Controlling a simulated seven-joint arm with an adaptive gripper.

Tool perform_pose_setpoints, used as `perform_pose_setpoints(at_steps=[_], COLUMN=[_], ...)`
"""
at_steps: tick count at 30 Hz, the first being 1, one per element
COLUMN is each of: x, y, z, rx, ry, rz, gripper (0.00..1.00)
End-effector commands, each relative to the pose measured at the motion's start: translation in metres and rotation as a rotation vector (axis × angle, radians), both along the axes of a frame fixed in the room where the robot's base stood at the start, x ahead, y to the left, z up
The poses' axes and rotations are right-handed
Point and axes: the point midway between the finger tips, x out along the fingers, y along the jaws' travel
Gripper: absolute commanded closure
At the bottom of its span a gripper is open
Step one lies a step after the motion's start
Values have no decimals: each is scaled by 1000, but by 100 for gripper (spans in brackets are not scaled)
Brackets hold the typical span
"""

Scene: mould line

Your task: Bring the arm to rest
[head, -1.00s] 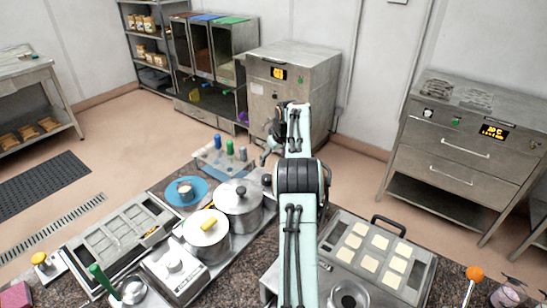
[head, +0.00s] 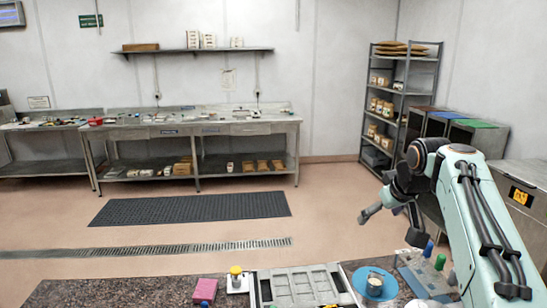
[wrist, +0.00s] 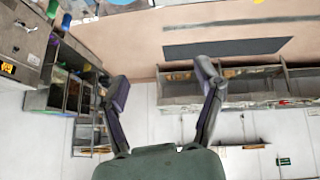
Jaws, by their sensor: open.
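My arm (head: 480,220) reaches up from the lower right of the head view, its light green link bent at a dark joint. My gripper (head: 390,226) hangs from it in the air, left of the metal cabinet at the right edge. Its two dark fingers are spread apart with nothing between them. In the wrist view my gripper (wrist: 163,85) also shows open and empty, with only floor, wall and shelving far beyond it.
The granite counter (head: 140,292) runs along the bottom, holding a mould tray (head: 300,285), a blue dish (head: 374,283), a pink block (head: 205,290) and a yellow-knobbed stamp (head: 237,278). A wire shelf (head: 398,105) stands behind my arm. Open floor (head: 330,215) lies beyond the counter.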

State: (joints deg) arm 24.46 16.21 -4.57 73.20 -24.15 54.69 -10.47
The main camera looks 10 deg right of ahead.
Motion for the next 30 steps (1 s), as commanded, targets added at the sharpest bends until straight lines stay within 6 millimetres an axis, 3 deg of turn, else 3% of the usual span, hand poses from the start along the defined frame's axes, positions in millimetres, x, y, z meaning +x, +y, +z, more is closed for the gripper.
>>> perform_pose_setpoints(at_steps=[1,3,6,9,13,15,18,21,30], x=[-20,-55,-120,-189,-262,-290,-315,-328,-328], y=[44,95,152,185,195,192,188,186,185], z=[11,13,-5,-43,-102,-128,-153,-163,-162], rx=[12,35,70,94,112,120,127,131,136], ry=[3,29,99,206,372,461,567,620,625], rz=[53,111,172,203,171,128,80,40,16], gripper=[32,32,32,32,32,32,32,32,32])
